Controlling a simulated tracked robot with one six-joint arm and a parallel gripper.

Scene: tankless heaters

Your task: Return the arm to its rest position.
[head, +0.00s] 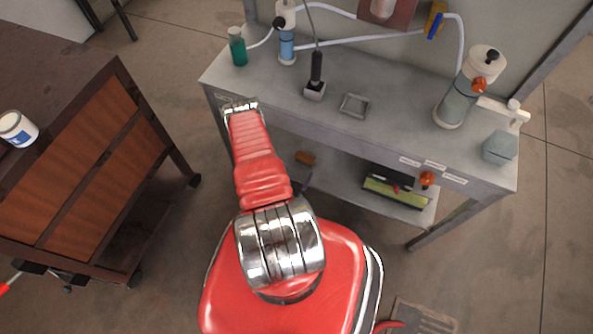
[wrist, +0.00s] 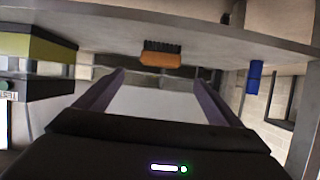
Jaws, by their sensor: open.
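My red arm (head: 258,165) with chrome joints rises from my red base and reaches toward the grey workbench, its elbow (head: 240,106) near the bench's front left edge. In the head view my gripper is mostly hidden by the arm. In the wrist view my gripper (wrist: 155,75) shows two dark purplish fingers spread apart with nothing between them. That view appears upside down, with the lower shelf along the top. An orange brush (wrist: 162,56) with dark bristles sits on this shelf beyond the fingertips, apart from them.
The grey workbench (head: 385,135) holds bottles, a square frame and a filter unit (head: 457,95). Its lower shelf carries the brush (head: 305,158) and a yellow-green and black box (head: 395,192). A wooden cart (head: 105,165) stands left. Floor is clear between cart and base.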

